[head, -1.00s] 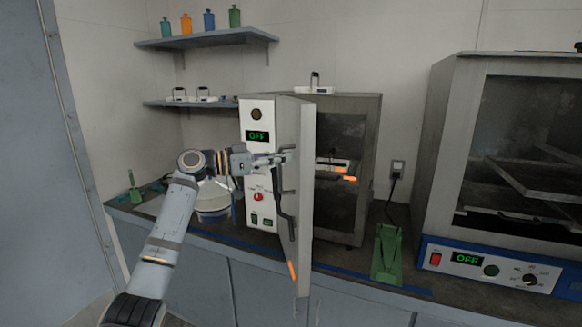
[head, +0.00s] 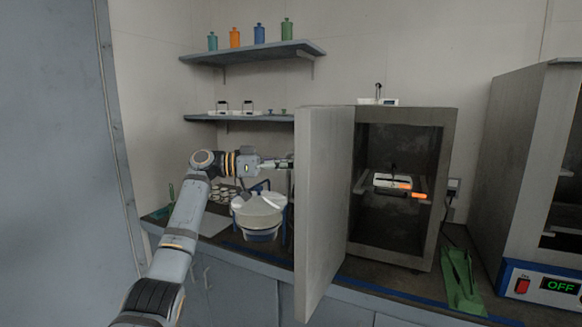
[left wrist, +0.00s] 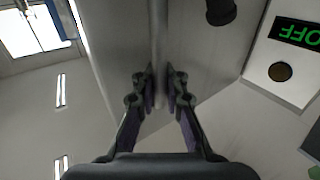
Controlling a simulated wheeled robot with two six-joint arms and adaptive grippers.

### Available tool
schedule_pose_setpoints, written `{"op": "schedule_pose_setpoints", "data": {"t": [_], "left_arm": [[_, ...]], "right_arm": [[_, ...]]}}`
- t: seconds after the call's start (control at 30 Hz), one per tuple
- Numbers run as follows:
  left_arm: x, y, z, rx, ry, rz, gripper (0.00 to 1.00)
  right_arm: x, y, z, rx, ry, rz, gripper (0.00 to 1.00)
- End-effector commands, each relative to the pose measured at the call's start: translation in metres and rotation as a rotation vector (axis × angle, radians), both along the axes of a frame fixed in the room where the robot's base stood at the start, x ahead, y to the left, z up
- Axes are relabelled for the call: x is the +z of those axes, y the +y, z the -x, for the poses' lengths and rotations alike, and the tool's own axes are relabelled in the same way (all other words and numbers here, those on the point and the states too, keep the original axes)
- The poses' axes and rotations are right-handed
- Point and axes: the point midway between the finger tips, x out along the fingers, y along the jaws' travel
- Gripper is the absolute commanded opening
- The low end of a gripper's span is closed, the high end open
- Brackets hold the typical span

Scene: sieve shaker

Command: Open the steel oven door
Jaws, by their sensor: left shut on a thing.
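The steel oven (head: 446,170) stands on the counter with its door (head: 325,190) wide open, swung out to the left. Its dark interior shows. My left gripper (head: 284,164) is at the handle side of the door, with its fingertips partly hidden by the door edge. In the left wrist view the gripper (left wrist: 160,88) is shut on the bar-like door handle (left wrist: 159,35), next to the door panel (left wrist: 115,60). The oven's control panel (left wrist: 270,55) with a green OFF display also shows there; the door hides it in the head view. My right gripper is out of view.
A tray (head: 392,182) with orange-tipped parts is inside the oven. A green stand (head: 460,282) and a second oven (head: 515,180) are to the right. Shelves (head: 255,52) hang above.

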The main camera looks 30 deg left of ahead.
Motion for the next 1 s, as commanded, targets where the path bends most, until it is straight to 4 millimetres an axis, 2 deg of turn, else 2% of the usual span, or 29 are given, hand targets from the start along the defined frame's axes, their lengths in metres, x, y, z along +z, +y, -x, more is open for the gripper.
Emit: {"op": "schedule_pose_setpoints", "data": {"t": [0.53,0.57,0.73,1.0], "left_arm": [[-0.0030,0.0004,-0.0007,-0.002,0.006,-0.004,0.00],[-0.0030,0.0004,-0.0007,-0.002,0.006,-0.004,0.10],[-0.0021,0.0003,-0.0009,-0.001,0.004,-0.003,0.33],[-0.0010,0.0002,-0.0011,0.000,0.002,-0.001,0.34]], "right_arm": [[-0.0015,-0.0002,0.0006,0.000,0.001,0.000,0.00],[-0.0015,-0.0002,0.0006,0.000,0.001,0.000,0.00],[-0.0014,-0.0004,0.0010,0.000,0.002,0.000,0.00],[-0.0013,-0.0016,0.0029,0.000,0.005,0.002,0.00]]}}
